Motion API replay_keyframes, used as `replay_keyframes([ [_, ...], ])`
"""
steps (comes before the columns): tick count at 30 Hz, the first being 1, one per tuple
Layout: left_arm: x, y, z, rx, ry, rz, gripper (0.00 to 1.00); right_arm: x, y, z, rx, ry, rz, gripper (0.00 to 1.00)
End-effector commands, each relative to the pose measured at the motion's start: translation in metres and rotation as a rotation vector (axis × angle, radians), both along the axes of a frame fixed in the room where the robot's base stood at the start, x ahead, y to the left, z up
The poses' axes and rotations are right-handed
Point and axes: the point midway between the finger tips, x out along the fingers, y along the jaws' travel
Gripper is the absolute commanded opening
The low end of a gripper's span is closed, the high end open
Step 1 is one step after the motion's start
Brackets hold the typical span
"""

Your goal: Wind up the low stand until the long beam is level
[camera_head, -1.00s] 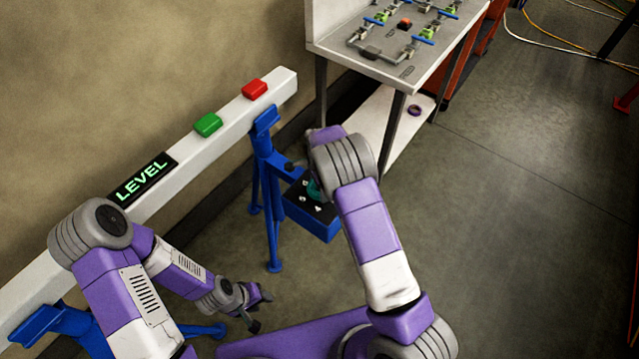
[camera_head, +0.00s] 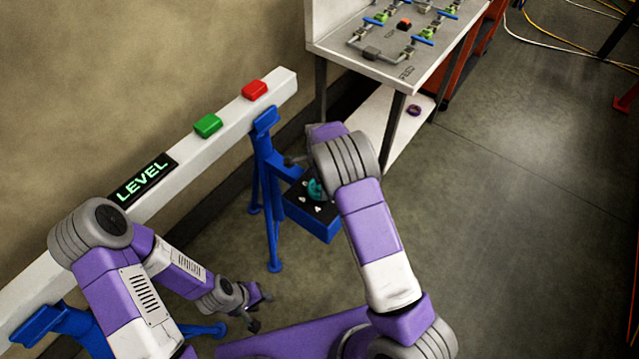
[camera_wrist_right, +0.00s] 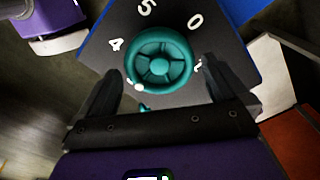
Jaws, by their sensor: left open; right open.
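The long white beam (camera_head: 225,135) runs diagonally along the wall on blue stands. Its black display (camera_head: 142,180) reads LEVEL in lit green letters. The farther blue stand (camera_head: 268,190) carries a blue box (camera_head: 312,222) with a dark numbered face and a teal handwheel (camera_head: 316,188). The nearer blue stand (camera_head: 62,322) is partly hidden by my left arm. My right gripper (camera_wrist_right: 162,78) is open, its fingers on either side of the handwheel (camera_wrist_right: 159,60); contact cannot be told. In the head view my right wrist hides that gripper. My left gripper (camera_head: 262,312) is open and empty, low above the floor.
A green block (camera_head: 208,125) and a red block (camera_head: 255,89) sit on the beam. A bench (camera_head: 400,65) with clamps and pipework stands behind my right arm, with a purple ring (camera_head: 414,109) on its lower shelf.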

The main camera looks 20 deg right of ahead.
Motion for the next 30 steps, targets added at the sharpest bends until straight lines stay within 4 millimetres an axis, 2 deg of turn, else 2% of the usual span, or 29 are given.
replay_keyframes([
  [1,0.0,0.0,0.003,0.0,0.0,0.0,0.43,0.0,0.0,0.012,0.001,-0.003,0.0,1.0],
  [3,0.0,0.0,0.005,0.0,0.0,0.0,0.43,0.001,0.0,0.024,0.0,-0.003,0.0,1.0],
  [10,0.0,0.0,0.01,0.0,0.0,0.0,0.43,0.0,0.0,0.052,0.0,-0.001,-0.001,1.0],
  [30,0.0,0.0,0.009,0.0,0.0,0.0,0.43,0.0,0.0,0.055,0.0,0.0,-0.001,1.0],
])
